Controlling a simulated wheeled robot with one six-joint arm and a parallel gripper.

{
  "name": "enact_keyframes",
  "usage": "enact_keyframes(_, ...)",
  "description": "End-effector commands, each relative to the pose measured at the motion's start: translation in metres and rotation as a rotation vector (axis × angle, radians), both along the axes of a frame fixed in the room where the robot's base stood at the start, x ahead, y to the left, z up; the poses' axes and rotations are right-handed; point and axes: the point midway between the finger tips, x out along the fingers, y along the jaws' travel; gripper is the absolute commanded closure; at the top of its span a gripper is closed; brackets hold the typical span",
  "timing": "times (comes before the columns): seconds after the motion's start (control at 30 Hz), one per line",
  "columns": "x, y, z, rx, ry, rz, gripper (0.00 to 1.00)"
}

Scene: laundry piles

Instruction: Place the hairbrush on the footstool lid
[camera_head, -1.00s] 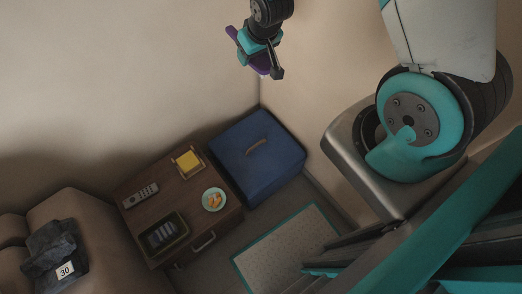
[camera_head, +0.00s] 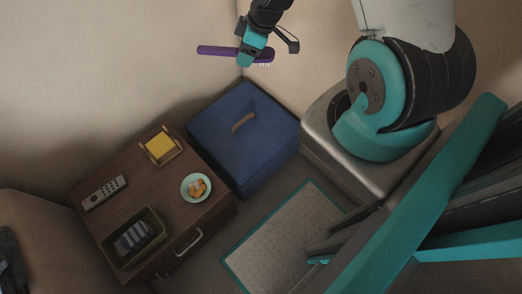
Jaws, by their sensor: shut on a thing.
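The purple hairbrush (camera_head: 216,51) is held crosswise in my gripper (camera_head: 252,55) at the top of the head view. Its handle points left and its pale bristles face down on the right. My gripper is shut on it, high in the air. The blue footstool (camera_head: 236,165) stands on the floor below, in the corner. Its square lid (camera_head: 262,142) is closed and has a brown strap handle (camera_head: 243,123) near the middle. Nothing else lies on the lid. The hairbrush is apart from it.
A brown side table (camera_head: 155,190) stands left of the footstool. It bears a remote (camera_head: 104,192), a yellow pad in a wooden holder (camera_head: 160,146), a plate of food (camera_head: 196,187) and a dark tray (camera_head: 137,239). A teal-edged mat (camera_head: 285,235) lies in front.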

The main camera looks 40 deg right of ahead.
Motion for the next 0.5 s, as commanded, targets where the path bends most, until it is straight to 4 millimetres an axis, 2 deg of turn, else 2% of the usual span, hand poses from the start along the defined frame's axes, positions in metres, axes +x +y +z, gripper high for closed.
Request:
enact_keyframes(0.03, -0.002, -0.005, -0.037, 0.000, 0.001, 0.049, 0.67)
enact_keyframes(0.5, -0.024, -0.035, -0.194, -0.001, 0.000, 0.616, 0.67)
